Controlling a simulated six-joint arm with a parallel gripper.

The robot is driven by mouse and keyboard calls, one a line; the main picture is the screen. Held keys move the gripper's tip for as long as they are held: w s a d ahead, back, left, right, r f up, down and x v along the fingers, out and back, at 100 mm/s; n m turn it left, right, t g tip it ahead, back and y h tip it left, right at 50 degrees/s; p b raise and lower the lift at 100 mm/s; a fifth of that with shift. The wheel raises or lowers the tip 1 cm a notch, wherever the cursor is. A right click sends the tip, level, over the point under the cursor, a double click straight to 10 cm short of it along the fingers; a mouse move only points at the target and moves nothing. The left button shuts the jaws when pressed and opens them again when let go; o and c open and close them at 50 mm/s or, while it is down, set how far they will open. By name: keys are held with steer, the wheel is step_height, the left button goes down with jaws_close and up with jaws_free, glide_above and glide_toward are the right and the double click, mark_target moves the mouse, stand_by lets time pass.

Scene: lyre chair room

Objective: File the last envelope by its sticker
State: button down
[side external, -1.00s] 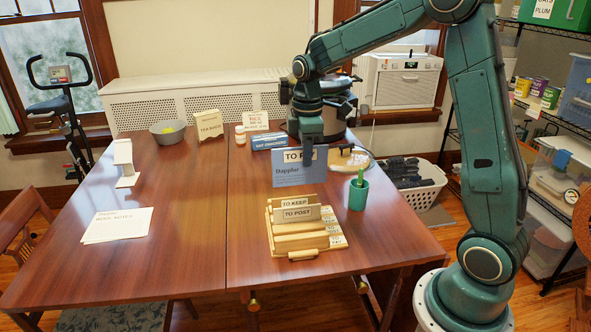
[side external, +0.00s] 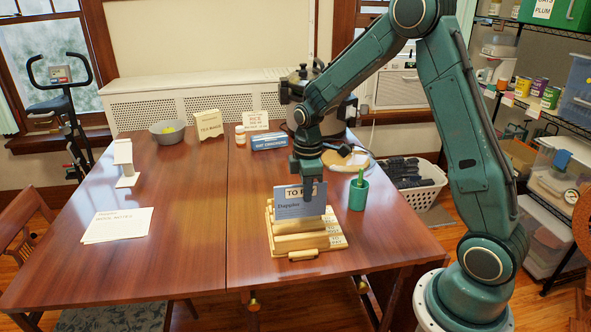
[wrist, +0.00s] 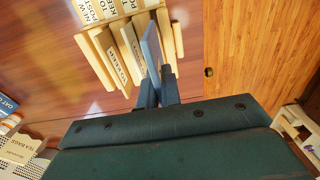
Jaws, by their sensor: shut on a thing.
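My gripper (side external: 308,190) is shut on the top of a blue envelope (side external: 290,209), which is upright over the back part of the wooden rack (side external: 304,255). Its white sticker reads "TO" and then is hidden by my gripper; "Dapplar" is printed below. In the wrist view my gripper (wrist: 158,92) pinches the blue envelope (wrist: 152,52) beside the rack's cream pieces (wrist: 103,60), one lettered. White slot labels (wrist: 105,8) run along the rack's side. I cannot tell whether the envelope's lower edge is inside a slot.
A green cup (side external: 358,195) stands close to the right of the rack. A blue box (side external: 269,141), a large pot (side external: 330,100) and a round board (side external: 350,160) are behind. White papers (side external: 118,225) lie at left. The table between is clear.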

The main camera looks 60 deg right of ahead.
mark_target(307, 209)
step_height(307, 209, down, 6)
stand_by(0.4)
steer(key=shift+f, duration=2.1)
steer(key=shift+f, duration=0.15)
steer(key=c, duration=1.6)
jaws_free()
steer(key=shift+r, duration=0.2)
step_height(307, 209, up, 12)
steer(key=shift+f, duration=0.1)
